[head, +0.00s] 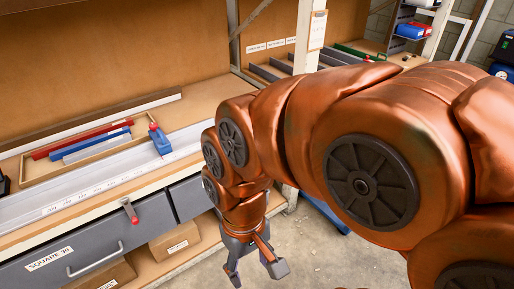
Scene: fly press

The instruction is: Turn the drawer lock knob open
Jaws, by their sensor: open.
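A small red knob (130,212) with a pale grey end at its top sits at the upper front of a dark grey drawer (88,243), just under the bench edge. It looks like the drawer lock knob. The drawer has a "SQUARE 30" label and a curved pale handle (95,260), and looks closed. My gripper (256,272) points downward at the bottom middle, right of the knob and in front of the bench. Its two fingers are spread apart with nothing between them. It is clear of the knob and the drawer.
The bench carries a pale rail (75,197), a blue block (160,141) with a red lever, and a wooden tray with red and blue bars. Cardboard boxes (175,240) stand on the shelf below. My arm hides much of the right side. Bare concrete floor (325,250) shows right of the gripper.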

